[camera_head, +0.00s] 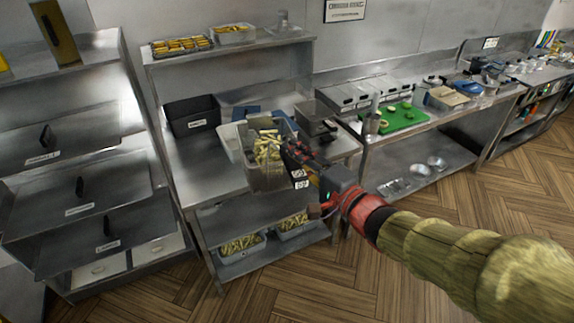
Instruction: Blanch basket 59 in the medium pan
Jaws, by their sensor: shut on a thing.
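A fry basket (266,181) with grey see-through walls holds pale yellow cut chips and hangs just above or in front of a grey tub on the steel table at centre. My gripper (292,157) is shut on the basket at its right side, so the grip itself is partly hidden. The basket looks roughly upright. I cannot read a number 59 on it.
A black bin (192,117) stands left of the tub. Two tubs of chips (241,250) sit on the lower shelf. A green board (398,117) lies on the right counter. The steel table (205,172) is bare in front of the bin.

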